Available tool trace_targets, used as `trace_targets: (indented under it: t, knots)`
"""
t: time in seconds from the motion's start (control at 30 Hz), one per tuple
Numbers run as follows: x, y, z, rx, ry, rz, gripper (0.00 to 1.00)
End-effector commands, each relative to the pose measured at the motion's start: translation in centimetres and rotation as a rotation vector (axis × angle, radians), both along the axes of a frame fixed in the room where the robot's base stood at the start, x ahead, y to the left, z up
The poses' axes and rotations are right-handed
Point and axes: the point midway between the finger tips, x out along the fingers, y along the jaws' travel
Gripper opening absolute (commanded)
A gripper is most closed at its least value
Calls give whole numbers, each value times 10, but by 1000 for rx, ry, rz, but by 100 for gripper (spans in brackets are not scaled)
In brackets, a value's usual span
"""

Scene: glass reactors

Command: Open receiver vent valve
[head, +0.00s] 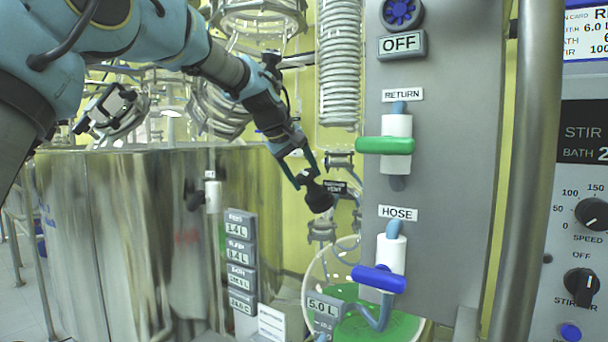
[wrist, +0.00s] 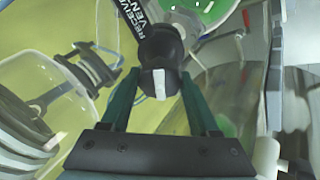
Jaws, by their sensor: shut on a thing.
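The receiver vent valve has a black knob (head: 319,197) with a white mark and a black label reading "VENT" (head: 334,187) beside it. In the wrist view the knob (wrist: 160,62) sits between my two green fingers, with the label (wrist: 132,14) just above it. My gripper (head: 306,178) reaches down to the knob from the upper left and is shut on it. It also shows in the wrist view (wrist: 158,85). The glass receiver (head: 318,270) with green liquid stands below the valve. The fingers' exact contact points on the knob are partly hidden.
A grey panel (head: 455,160) stands right of the valve, with a green RETURN handle (head: 385,145) and a blue HOSE handle (head: 379,279). A coiled glass condenser (head: 339,75) rises above. A large steel vessel (head: 120,240) stands at the left. A metal post (head: 534,170) is further right.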

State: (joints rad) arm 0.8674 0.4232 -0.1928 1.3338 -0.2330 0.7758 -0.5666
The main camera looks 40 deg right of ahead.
Motion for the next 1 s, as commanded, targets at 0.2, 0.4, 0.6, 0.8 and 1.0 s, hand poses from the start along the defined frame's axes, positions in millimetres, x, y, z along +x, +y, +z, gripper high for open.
trace_targets:
  t: [0.2,0.4,0.6,0.8,1.0]
  knots:
    - [1,0,0,0,-1,1,82]
    - [0,0,0,0,-1,-1,92]
    - [0,2,2,-1,-1,-1,92]
    - [-3,20,23,-4,-3,1,92]
    - [-6,44,55,-4,-2,1,92]
